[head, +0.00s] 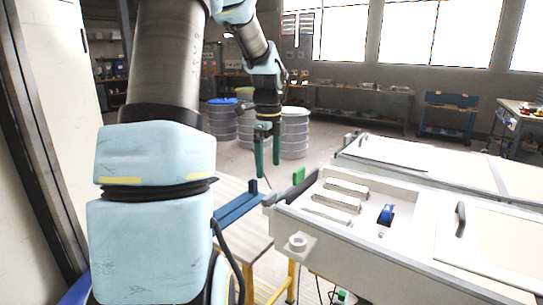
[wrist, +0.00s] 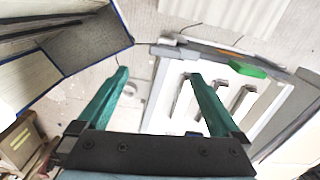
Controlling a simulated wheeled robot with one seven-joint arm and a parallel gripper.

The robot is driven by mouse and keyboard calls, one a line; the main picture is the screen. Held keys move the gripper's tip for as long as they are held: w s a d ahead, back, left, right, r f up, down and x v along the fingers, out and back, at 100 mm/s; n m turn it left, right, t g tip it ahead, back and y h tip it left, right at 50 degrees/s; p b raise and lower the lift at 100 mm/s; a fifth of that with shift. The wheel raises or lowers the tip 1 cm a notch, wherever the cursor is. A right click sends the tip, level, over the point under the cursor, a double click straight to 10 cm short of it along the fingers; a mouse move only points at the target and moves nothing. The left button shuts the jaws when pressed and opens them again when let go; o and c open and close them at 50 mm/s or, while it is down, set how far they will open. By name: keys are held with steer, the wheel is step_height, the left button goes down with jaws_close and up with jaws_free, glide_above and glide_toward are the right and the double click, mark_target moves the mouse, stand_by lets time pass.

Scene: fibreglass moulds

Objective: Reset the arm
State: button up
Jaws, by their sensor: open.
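My gripper (head: 268,162) hangs with its green fingers pointing down, in the middle of the head view, just left of the white workbench. It is open and empty. In the wrist view my gripper (wrist: 158,80) shows its two green fingers spread apart with nothing between them. The white workbench (head: 330,228) has a recess with several pale bars (head: 347,188) and a blue item (head: 386,214). The bars also show in the wrist view (wrist: 240,102), partly behind the right finger.
A blue rail (head: 238,205) on a pale bench lies below my gripper. Grey drums (head: 293,135) stand on the floor behind. Open floor lies beyond the workbench. A pale cabinet (head: 55,120) is at the left.

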steer(key=s+a+f+n, duration=0.2)
steer(key=s+n, duration=0.7)
steer(key=n, duration=0.2)
steer(key=s+a+f+n+t, duration=0.1)
steer(key=s+a+f+n, duration=0.2)
steer(key=s+n, duration=0.5)
steer(key=n, duration=0.3)
steer(key=shift+s+f+n+t, duration=0.25)
steer(key=shift+s+n+t, duration=0.05)
steer(key=shift+s, duration=0.1)
steer(key=shift+a, duration=0.1)
